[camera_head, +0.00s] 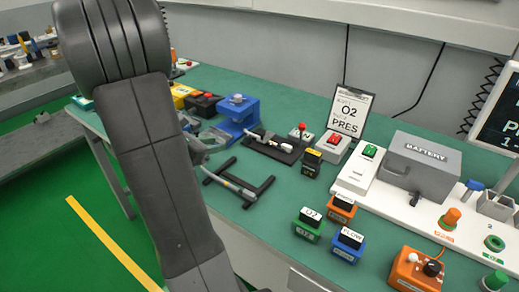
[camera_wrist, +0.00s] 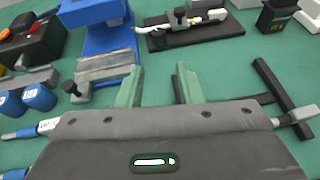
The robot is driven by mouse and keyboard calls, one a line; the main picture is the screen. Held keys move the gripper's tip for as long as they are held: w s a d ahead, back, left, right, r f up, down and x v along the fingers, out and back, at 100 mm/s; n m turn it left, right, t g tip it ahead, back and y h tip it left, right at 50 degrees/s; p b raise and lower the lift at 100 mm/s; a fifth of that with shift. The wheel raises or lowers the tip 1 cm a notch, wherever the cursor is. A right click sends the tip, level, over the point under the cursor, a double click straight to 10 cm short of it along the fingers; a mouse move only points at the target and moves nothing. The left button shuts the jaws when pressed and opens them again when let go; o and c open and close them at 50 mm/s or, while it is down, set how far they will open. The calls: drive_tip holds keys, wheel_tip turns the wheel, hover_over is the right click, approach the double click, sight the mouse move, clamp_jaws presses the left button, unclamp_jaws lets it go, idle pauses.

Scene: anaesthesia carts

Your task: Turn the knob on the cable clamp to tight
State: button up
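A dark plate (camera_head: 270,146) with a white cable-like piece lying along it and a small grey block or knob on top may be the cable clamp; I cannot tell for sure. In the wrist view this plate (camera_wrist: 190,36) lies ahead of the fingers, its grey knob-like part (camera_wrist: 180,16) near the top edge. No tight marking is readable. A blue vice-like device (camera_head: 238,113) stands left of it and shows at the wrist view's top left (camera_wrist: 98,38). My gripper (camera_wrist: 159,85) is open and empty, above the bench, apart from both. In the head view my arm partly hides it.
A black H-shaped stand (camera_head: 240,196) with a cable-like piece lies near my gripper. Several small labelled boxes, including a green one (camera_head: 309,224), stand right of it. A grey battery box (camera_head: 420,165) is farther right. Blue cylinders (camera_wrist: 40,97) lie left of the fingers.

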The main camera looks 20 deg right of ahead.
sight(242, 147)
drive_tip(key=x, duration=1.3)
drive_tip(key=shift+w+d+f, duration=0.1)
drive_tip(key=shift+w+d, duration=0.05)
drive_tip(key=shift+w, duration=0.1)
drive_tip(key=c, duration=0.7)
drive_tip(key=shift+w+m+g+h+p, duration=0.25)
drive_tip(key=shift+m+g+h+p, duration=0.3)
drive_tip(key=shift+m+g, duration=0.45)
drive_tip(key=shift+m+g+p, duration=0.3)
drive_tip(key=shift+m+g, duration=0.2)
drive_tip(key=shift+g, duration=0.1)
drive_tip(key=shift+h, duration=0.25)
drive_tip(key=o, duration=0.7)
drive_tip(key=shift+a, duration=0.2)
